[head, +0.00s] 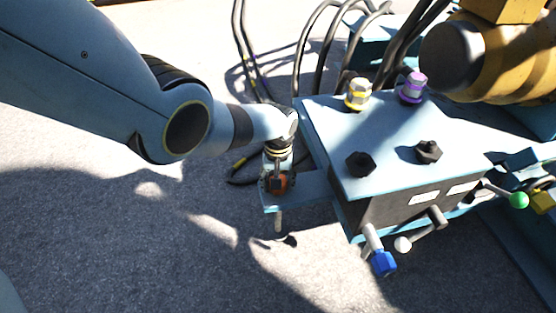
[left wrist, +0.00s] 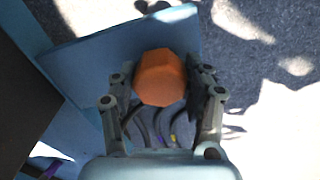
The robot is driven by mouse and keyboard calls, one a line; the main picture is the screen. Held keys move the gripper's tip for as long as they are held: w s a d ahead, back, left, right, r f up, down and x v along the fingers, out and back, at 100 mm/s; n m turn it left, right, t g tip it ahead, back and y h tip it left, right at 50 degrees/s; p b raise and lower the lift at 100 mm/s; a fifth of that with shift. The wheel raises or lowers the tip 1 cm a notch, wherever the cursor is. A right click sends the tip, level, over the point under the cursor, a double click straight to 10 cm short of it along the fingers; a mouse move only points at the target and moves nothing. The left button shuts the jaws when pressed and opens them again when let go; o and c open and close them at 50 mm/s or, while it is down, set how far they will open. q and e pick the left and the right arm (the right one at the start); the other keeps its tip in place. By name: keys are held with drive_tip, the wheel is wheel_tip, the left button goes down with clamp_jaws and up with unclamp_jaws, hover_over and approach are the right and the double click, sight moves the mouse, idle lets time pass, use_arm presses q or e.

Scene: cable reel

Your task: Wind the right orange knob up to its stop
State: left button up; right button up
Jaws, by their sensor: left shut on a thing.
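An orange knob (head: 278,183) sits on a small blue plate (head: 308,188) that juts from the left side of the blue control box (head: 385,145). My left gripper (head: 277,178) points down over the knob and is shut on it. In the left wrist view the faceted orange knob (left wrist: 161,78) lies between the two fingers of my left gripper (left wrist: 160,88). The fingers partly cover the knob in the head view. No other orange knob shows. My right gripper is not in view.
On the box are a yellow-ringed fitting (head: 358,93), a purple-ringed fitting (head: 412,87) and black knobs (head: 360,164). Black cables (head: 318,50) run behind. Open ground lies left.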

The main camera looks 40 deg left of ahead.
use_arm(q)
drive_tip(key=n, duration=0.2)
drive_tip(key=shift+n, duration=0.6)
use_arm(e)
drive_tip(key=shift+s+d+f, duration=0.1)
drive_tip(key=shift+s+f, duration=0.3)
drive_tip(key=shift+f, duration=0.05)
use_arm(q)
drive_tip(key=shift+n, duration=0.3)
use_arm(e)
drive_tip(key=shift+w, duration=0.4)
